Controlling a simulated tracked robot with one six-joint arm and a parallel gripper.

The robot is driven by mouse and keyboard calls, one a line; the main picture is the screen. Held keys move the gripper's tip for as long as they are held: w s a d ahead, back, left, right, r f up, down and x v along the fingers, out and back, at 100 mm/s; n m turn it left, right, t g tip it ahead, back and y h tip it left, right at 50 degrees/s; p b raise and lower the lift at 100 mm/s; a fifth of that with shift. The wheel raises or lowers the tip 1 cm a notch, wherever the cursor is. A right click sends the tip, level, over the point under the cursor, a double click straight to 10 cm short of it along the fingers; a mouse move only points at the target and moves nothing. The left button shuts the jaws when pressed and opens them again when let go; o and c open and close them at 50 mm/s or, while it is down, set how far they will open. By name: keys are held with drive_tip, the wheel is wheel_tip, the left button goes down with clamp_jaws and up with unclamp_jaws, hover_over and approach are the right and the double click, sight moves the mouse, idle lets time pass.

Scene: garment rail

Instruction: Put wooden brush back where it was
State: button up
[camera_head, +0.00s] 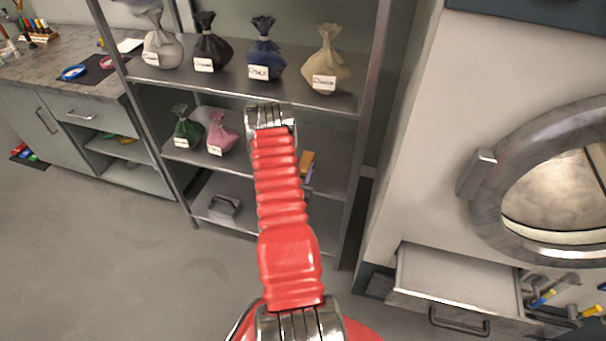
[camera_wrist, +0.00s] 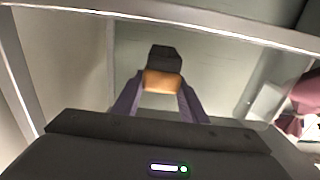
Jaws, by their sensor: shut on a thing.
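The wooden brush (camera_wrist: 162,72) has an orange-brown wooden part and a black part. In the wrist view it sits between the two purple fingers of my gripper (camera_wrist: 160,92), which are shut on its wooden part. In the head view a bit of the brush's wood (camera_head: 307,160) shows just right of my red arm, at the middle shelf (camera_head: 335,182) of the metal rack. The rest of the brush and most of my gripper are hidden behind the arm there. I cannot tell whether the brush touches the shelf.
A green bag (camera_head: 187,128) and a pink bag (camera_head: 221,132) stand on the middle shelf, left of my arm. Several labelled bags stand on the shelf above. A grey handled object (camera_head: 223,207) lies on the bottom shelf. An open drawer (camera_head: 455,283) juts out below the round-doored machine (camera_head: 550,190).

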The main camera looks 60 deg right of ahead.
drive_tip(key=shift+f, duration=1.6)
drive_tip(key=o, duration=1.2)
drive_tip(key=shift+f, duration=0.1)
drive_tip(key=a, duration=0.4)
drive_tip(key=s+a, duration=0.1)
drive_tip(key=a, duration=0.7)
drive_tip(key=shift+s, duration=0.4)
